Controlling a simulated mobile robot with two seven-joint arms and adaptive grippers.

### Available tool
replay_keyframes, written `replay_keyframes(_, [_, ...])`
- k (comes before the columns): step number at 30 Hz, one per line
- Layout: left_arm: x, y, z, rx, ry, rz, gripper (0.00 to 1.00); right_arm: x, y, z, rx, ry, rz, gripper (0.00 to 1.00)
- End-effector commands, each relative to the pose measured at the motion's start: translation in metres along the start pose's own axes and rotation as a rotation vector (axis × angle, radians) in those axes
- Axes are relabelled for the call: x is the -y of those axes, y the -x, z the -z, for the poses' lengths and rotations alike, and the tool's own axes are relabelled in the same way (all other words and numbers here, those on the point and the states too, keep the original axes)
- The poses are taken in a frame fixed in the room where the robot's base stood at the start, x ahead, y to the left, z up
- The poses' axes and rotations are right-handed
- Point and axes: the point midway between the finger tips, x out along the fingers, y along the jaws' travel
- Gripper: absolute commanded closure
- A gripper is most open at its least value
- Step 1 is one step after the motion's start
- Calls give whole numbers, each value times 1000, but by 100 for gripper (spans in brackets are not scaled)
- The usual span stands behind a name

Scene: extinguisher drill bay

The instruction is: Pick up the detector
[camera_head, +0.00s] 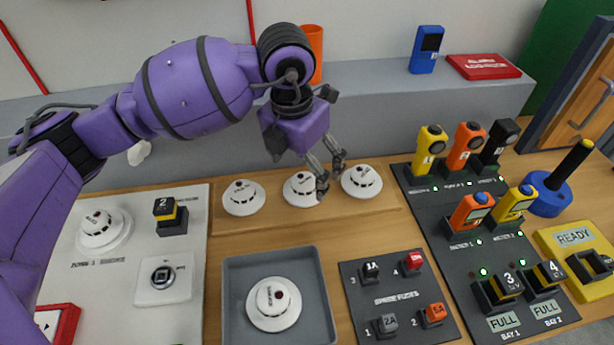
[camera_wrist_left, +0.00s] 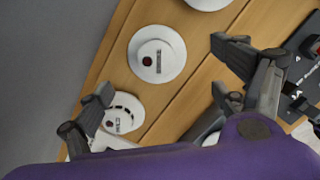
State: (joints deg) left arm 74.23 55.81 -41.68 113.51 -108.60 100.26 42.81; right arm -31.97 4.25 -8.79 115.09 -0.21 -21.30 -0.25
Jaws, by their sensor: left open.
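Several round white detectors are in view. Three stand in a row on the wooden strip: a left one (camera_head: 243,198), a middle one (camera_head: 300,190) and a right one (camera_head: 361,182). Another detector (camera_head: 273,304) lies in a grey tray (camera_head: 231,300), and one (camera_head: 103,230) sits on the white panel at the left. My left gripper (camera_head: 330,178) is open and empty, above the row between the middle and right detectors. One finger overlaps the middle one's edge. In the left wrist view a detector (camera_wrist_left: 157,55) shows between the spread fingers, and another (camera_wrist_left: 124,113) is partly behind a finger.
A panel of spare fuses (camera_head: 395,295) lies right of the grey tray. Torches (camera_head: 430,148) and radios stand on a dark charging board at the right. A grey ledge (camera_head: 390,95) with an orange cup (camera_head: 313,50) and a blue device (camera_head: 426,50) runs behind the row.

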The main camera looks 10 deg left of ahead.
Motion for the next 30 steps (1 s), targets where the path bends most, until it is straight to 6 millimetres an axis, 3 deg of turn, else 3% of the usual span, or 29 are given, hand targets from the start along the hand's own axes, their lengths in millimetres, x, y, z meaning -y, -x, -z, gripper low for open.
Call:
replay_keyframes(6, [-2,-20,-2,-2,2,1,11,-1,3,-6,13,-1,-2,60])
replay_keyframes(15, [-7,-60,-8,-2,1,0,11,-1,4,1,0,-1,-2,60])
replay_keyframes(22, [-7,-63,-8,0,0,-1,11,0,2,5,-7,0,0,60])
replay_keyframes(30, [-7,-63,-8,-1,0,-1,46,0,2,5,-8,0,0,60])
